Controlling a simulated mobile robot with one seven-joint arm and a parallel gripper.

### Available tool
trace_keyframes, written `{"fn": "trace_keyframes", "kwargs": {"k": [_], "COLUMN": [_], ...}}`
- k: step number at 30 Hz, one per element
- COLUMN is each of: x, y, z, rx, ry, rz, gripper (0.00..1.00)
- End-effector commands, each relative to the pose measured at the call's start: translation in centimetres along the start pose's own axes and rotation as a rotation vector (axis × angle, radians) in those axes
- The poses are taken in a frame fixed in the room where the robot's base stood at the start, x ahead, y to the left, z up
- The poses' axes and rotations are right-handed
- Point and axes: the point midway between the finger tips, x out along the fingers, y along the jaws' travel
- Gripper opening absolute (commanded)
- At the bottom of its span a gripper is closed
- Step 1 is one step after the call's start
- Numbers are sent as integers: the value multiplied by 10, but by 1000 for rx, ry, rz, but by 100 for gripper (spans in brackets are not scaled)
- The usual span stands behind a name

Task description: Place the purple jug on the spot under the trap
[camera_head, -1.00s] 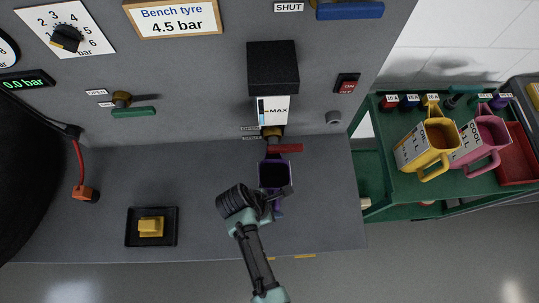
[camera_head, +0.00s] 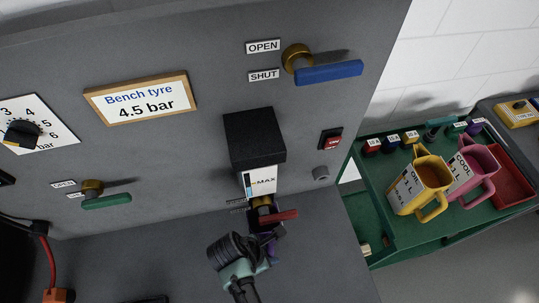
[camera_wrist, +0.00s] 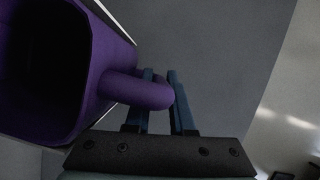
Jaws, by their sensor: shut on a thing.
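The purple jug (camera_head: 274,249) is mostly hidden behind my arm and the trap's red lever in the head view. In the wrist view the jug (camera_wrist: 112,62) shows large at the left, its dark opening facing the camera. My gripper (camera_wrist: 160,78) is shut on the jug's handle, one finger on each side. In the head view my gripper (camera_head: 266,238) is just below the trap. The trap (camera_head: 255,140) is a black box with a white MAX-marked gauge, a brass valve and a red lever (camera_head: 279,217) below. The spot under it is hidden.
A green cart (camera_head: 440,226) at the right holds a yellow oil jug (camera_head: 419,184), a pink coolant jug (camera_head: 474,170) and a red tray (camera_head: 513,178). A blue lever (camera_head: 328,73) and a green lever (camera_head: 107,202) stick out from the grey panel.

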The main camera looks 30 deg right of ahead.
Motion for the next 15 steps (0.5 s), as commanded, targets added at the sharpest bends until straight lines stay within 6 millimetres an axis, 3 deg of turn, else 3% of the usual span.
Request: {"fn": "trace_keyframes", "kwargs": {"k": [2, 3, 7, 15], "x": [2, 2, 2, 2], "y": [0, 0, 0, 0], "z": [-1, -1, -1, -1], "rx": [1, 1, 1, 2], "ry": [-1, 0, 0, -1], "rz": [1, 0, 0, 0], "gripper": [0, 25, 49, 52]}}
